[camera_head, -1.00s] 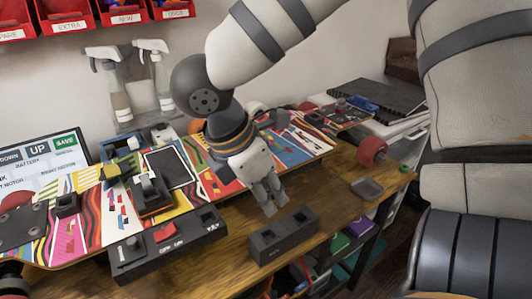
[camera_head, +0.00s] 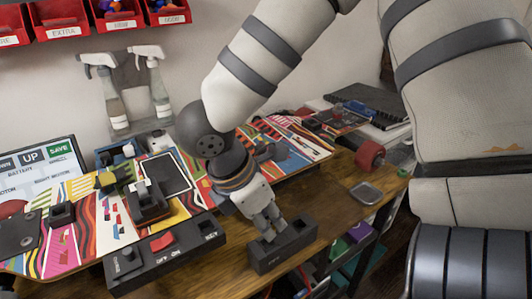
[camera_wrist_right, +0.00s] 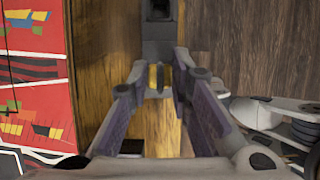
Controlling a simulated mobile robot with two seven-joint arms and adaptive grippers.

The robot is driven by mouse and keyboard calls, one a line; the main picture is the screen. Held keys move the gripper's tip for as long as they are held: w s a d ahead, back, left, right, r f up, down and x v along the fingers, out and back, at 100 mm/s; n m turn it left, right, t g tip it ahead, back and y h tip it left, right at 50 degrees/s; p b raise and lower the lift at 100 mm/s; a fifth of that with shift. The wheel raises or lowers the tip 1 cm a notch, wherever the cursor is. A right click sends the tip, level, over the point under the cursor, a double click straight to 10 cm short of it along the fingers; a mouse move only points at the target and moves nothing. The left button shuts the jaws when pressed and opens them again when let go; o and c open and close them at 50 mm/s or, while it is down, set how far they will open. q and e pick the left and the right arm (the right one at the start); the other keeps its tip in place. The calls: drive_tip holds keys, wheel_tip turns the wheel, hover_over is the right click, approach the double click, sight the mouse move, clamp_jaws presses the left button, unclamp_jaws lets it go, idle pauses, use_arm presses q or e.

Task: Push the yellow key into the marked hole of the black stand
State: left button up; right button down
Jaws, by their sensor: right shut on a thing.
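A yellow key (camera_wrist_right: 155,77) shows between my right fingers in the wrist view; in the head view the fingers hide it. My right gripper (camera_head: 271,233) is shut on it, pointing down at the near hole of a small black block (camera_head: 285,250). I cannot tell whether the key sits in that hole. The block's other hole is open, and it also shows in the wrist view (camera_wrist_right: 158,35). A long black stand (camera_head: 165,258) to the left has a knob, a red switch and a square hole at its right end, with a small label beside it.
A colourful board (camera_head: 100,215) with mounted parts lies behind the long stand. A grey dish (camera_head: 366,192) and a red wheel (camera_head: 370,155) are to the right. Spray bottles (camera_head: 158,85) stand at the back.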

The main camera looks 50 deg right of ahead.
drive_tip(key=shift+f+p, duration=0.4)
drive_tip(key=shift+f, duration=1.3)
idle(2.5)
drive_tip(key=c, duration=1.1)
unclamp_jaws()
drive_tip(key=shift+r, duration=0.1)
drive_tip(key=shift+r, duration=4.4)
